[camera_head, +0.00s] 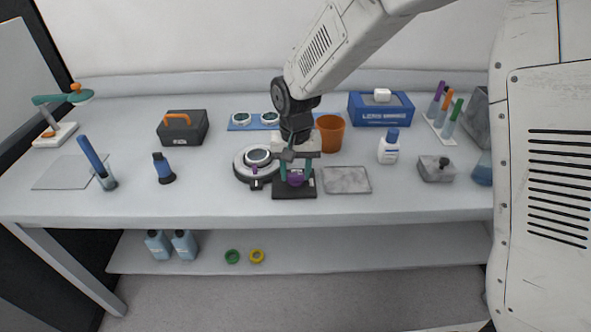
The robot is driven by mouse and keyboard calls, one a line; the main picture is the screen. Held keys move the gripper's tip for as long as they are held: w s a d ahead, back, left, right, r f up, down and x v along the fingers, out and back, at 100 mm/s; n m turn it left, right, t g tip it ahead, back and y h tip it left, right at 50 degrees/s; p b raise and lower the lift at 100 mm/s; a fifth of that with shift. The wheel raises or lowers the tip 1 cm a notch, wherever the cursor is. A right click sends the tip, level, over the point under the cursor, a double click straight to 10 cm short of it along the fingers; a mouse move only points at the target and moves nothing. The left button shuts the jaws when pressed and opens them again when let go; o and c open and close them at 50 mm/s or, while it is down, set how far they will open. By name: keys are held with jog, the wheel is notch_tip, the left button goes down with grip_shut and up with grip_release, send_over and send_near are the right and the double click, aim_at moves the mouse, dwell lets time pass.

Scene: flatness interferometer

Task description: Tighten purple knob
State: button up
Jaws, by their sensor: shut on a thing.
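A purple knob (295,179) sits low over a dark rectangular block (294,191) near the bench's front middle. My gripper (296,176) comes down from above, with one teal finger on each side of this knob. The fingers are shut on it. Part of the knob is hidden by the fingers. Just left is a round grey instrument (242,168) with a white-rimmed lens (257,157) on top. A small purple part (255,171) shows at its front. I cannot tell whether the dark block joins the instrument.
A grey plate (347,180) lies close right of my gripper. An orange cup (330,134) stands behind it, and a white bottle (388,149) to the right. A blue-black upright item (163,169) stands left. The bench front (220,209) is clear.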

aim_at(296, 174)
dwell(0.3)
jog(key=o, duration=1)
notch_tip(296, 174, up, 8)
jog(key=shift+f, duration=0.1)
jog(key=shift+t, duration=0.7)
jog(key=s+d+r, duration=0.3)
jog(key=s+d, duration=0.4)
jog(key=s, duration=0.2)
jog(key=s+d+r, duration=0.4)
jog(key=s+d, duration=0.4)
jog(key=s, duration=0.1)
jog(key=s+d+r, duration=0.4)
jog(key=s+d, duration=0.4)
jog(key=s, duration=0.2)
jog(key=shift+r, duration=0.1)
